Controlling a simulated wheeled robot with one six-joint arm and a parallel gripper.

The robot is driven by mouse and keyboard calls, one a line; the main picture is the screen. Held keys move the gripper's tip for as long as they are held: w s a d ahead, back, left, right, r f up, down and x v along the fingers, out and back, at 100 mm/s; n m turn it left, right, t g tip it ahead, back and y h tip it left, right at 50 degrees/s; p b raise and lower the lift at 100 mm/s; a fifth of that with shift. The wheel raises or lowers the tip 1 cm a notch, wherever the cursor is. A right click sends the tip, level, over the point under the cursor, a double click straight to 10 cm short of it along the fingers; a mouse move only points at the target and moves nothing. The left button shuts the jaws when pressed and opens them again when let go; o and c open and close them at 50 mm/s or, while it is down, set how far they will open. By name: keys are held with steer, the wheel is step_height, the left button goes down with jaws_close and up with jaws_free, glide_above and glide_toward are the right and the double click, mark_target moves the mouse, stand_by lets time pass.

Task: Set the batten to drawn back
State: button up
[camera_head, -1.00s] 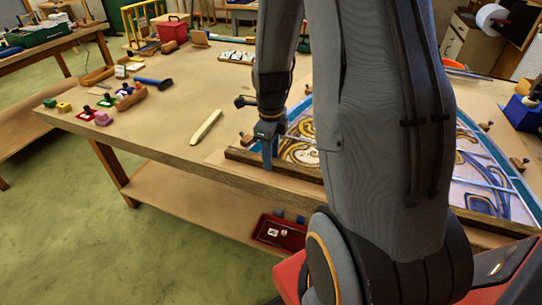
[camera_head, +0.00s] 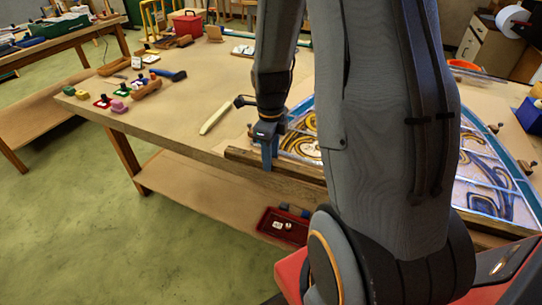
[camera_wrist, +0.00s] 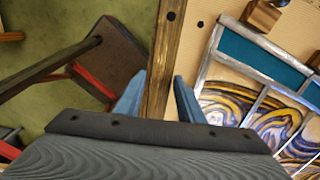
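The batten (camera_wrist: 166,50) is a long dark wooden bar. In the wrist view it runs up the picture between my two blue fingers. My gripper (camera_wrist: 160,76) is open, with one finger on each side of the bar; a gap shows at the right finger, and contact on the left is hard to judge. In the head view the batten (camera_head: 240,155) lies along the table's front edge beside the leaded panel (camera_head: 478,170), and my gripper (camera_head: 268,153) is at it, pointing down. My arm hides much of the batten and panel.
A pale wooden strip (camera_head: 215,116) lies on the table left of my gripper. Wooden turn-blocks (camera_wrist: 262,15) stand by the panel's edge. A red tray (camera_head: 283,226) sits on the shelf below. A stool (camera_wrist: 110,60) stands beside the table.

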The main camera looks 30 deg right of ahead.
steer(key=shift+o, duration=0.9)
steer(key=shift+r, duration=0.15)
steer(key=shift+r+b, duration=1)
steer(key=shift+r, duration=2.8)
steer(key=shift+a, duration=0.1)
steer(key=shift+s+a+f+n, duration=0.1)
steer(key=shift+a+n, duration=0.15)
steer(key=shift+n, duration=0.35)
steer(key=s+a+f+n+b, duration=0.1)
steer(key=s+a+n, duration=0.2)
steer(key=n, duration=1)
steer(key=s+a+f+n+t+b, duration=0.1)
steer(key=a+n, duration=0.6)
steer(key=n, duration=0.7)
steer(key=s+f+b, duration=0.1)
steer(key=s, duration=0.1)
steer(key=shift+s+a+b, duration=0.3)
steer(key=shift+s+a, duration=0.1)
